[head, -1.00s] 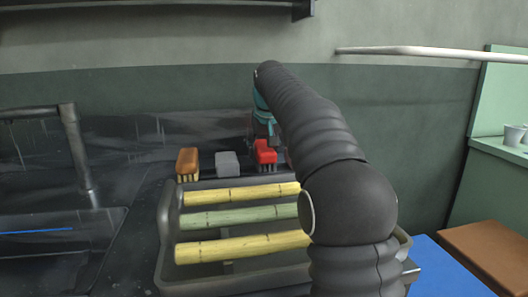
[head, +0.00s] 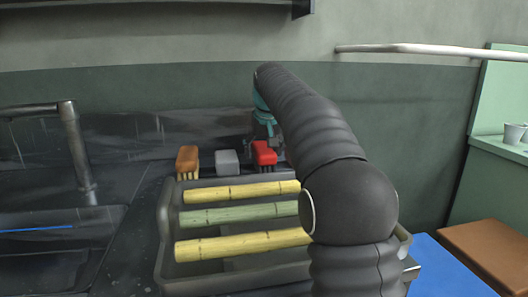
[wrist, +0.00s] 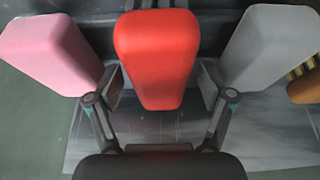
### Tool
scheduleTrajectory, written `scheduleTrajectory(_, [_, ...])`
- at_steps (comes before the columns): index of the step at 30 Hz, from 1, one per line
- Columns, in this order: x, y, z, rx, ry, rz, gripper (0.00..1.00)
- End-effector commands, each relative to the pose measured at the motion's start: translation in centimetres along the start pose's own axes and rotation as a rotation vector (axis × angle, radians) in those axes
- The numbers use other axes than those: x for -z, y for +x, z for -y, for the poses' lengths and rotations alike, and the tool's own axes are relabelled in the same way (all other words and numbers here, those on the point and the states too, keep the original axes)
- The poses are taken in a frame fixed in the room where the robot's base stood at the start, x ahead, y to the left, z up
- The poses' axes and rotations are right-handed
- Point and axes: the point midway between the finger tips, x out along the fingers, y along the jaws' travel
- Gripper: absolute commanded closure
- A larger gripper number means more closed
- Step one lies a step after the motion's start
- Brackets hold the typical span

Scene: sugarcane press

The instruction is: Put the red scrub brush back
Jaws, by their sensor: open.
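The red scrub brush (head: 264,153) stands bristles down on the dark surface behind the tray, at the right end of the visible row. It fills the top middle of the wrist view (wrist: 157,55). My gripper (wrist: 160,100) is open, its two fingers apart, one on each side of the red brush's near end. I cannot tell if either finger touches it. In the head view, my gripper (head: 267,132) is above and behind the red brush, partly hidden by my arm.
A grey block (head: 227,162) and an orange-brown brush (head: 187,162) stand left of the red brush. A pink block (wrist: 45,55) is close on its other side. A grey tray (head: 168,235) with sugarcane stalks (head: 240,215) is in front. A tap (head: 75,145) stands at left.

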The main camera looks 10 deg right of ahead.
Motion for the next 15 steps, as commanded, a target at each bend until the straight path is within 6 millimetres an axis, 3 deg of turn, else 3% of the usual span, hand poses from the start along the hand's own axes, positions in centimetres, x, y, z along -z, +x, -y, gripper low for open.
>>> scheduleTrajectory(5, [0.5, -2.4, 0.0, 0.0, 0.0, -0.003, 0.19])
scheduleTrajectory(15, [0.5, -9.4, 0.0, 0.0, 0.0, -0.003, 0.19])
